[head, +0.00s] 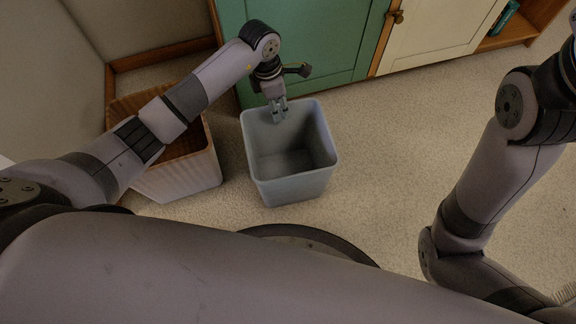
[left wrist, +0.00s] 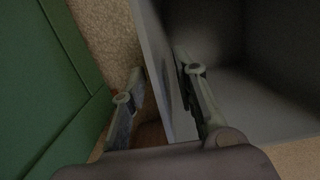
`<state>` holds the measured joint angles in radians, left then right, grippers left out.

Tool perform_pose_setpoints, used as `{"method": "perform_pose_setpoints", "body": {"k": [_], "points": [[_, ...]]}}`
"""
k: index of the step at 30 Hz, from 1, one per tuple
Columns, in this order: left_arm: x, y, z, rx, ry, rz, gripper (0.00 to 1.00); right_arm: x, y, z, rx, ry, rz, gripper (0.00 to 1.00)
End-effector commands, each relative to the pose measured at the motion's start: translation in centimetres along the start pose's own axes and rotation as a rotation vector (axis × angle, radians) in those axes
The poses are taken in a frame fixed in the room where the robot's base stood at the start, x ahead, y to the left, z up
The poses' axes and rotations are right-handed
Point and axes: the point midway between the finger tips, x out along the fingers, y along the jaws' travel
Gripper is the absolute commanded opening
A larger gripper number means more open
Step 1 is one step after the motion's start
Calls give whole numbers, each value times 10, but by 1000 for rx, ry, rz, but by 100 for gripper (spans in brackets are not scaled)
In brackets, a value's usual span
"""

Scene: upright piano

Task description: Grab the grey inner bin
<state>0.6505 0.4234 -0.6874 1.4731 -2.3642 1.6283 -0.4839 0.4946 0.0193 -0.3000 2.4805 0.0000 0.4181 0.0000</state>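The grey inner bin (head: 292,188) stands upright and empty on the floor in the head view. My left gripper (head: 278,116) is at its far rim, left of the middle, pointing down. In the left wrist view, the grey bin's wall (left wrist: 158,60) runs between the two fingers of my left gripper (left wrist: 162,82). One finger is inside the bin and the other outside. A gap shows between the outer finger and the wall, so the gripper is open around the wall. My right arm shows at the right of the head view, but its gripper is out of sight.
A ribbed, light-coloured outer bin (head: 185,180) with a brown inside stands left of the grey bin, partly behind my left arm. A green cabinet door (head: 325,45) is close behind the grip point. Speckled floor (head: 400,130) is clear to the right.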

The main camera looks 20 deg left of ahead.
Motion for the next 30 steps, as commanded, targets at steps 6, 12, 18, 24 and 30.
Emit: {"method": "perform_pose_setpoints", "body": {"k": [6, 12, 18, 24, 30], "points": [[7, 0, 0, -1, 0, 1, 27, 3, -1, -4, -2, 14, -6, 40], [6, 0, 0, 0, 0, 1, 23, 3, -1, -4, -2, 13, -5, 40], [6, 0, 0, 0, 0, 1, 10, 3, -1, -3, -2, 12, -5, 40], [6, 0, 0, 0, 0, 1, 0, 3, -1, -3, -1, 12, -5, 40], [6, 1, 0, 0, 0, 1, 0, 3, -1, -3, -1, 12, -5, 40]]}}
